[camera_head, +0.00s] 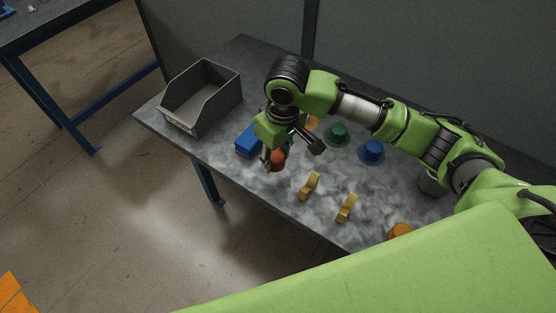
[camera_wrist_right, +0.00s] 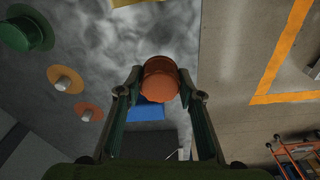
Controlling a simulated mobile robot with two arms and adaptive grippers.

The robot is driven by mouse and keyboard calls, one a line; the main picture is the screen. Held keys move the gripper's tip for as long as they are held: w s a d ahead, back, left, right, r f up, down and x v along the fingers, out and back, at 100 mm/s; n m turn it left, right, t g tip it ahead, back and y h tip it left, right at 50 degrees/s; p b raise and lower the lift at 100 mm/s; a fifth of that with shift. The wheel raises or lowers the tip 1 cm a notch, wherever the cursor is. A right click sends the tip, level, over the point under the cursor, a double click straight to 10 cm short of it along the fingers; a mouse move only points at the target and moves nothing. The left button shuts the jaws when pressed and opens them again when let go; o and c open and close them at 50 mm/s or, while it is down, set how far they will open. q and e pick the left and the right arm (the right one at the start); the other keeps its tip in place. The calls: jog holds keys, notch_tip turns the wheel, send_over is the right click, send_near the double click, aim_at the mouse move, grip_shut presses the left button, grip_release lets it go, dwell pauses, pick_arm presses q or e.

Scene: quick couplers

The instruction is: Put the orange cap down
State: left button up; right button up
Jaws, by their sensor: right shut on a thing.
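The orange cap (camera_head: 278,157) is held between the fingertips of my right gripper (camera_head: 271,163), near the front edge of the grey table (camera_head: 290,215). In the right wrist view the cap (camera_wrist_right: 160,80) sits between the two fingers, with its round reddish-orange end facing the camera. The tabletop shows behind it; whether the cap touches the table I cannot tell. My left gripper is out of view.
A blue block (camera_head: 248,139) lies just left of the gripper, with a grey open bin (camera_head: 215,107) beyond. Green (camera_head: 338,133) and blue (camera_head: 371,152) flanged pieces stand at the right. Two yellow pieces (camera_head: 309,186) (camera_head: 346,208) lie nearer the front. The front table edge is close.

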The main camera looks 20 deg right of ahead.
aim_at(282, 150)
jog(key=w+f, duration=0.1)
jog(key=w+d+f, duration=0.1)
jog(key=f, duration=0.1)
jog(key=shift+w+d+f, duration=0.2)
jog(key=shift+w, duration=0.05)
notch_tip(282, 150, down, 2)
jog(key=shift+f+p, duration=0.15)
jog(key=shift+p, duration=0.3)
jog(key=shift+f, duration=0.45)
jog(key=o, duration=1.2)
jog(key=shift+f, duration=0.1)
jog(key=r, duration=0.8)
jog(key=s+r, duration=0.1)
jog(key=r, duration=0.3)
jog(key=shift+s+d+r, duration=0.1)
jog(key=shift+d, duration=0.2)
jog(key=shift+s, duration=0.1)
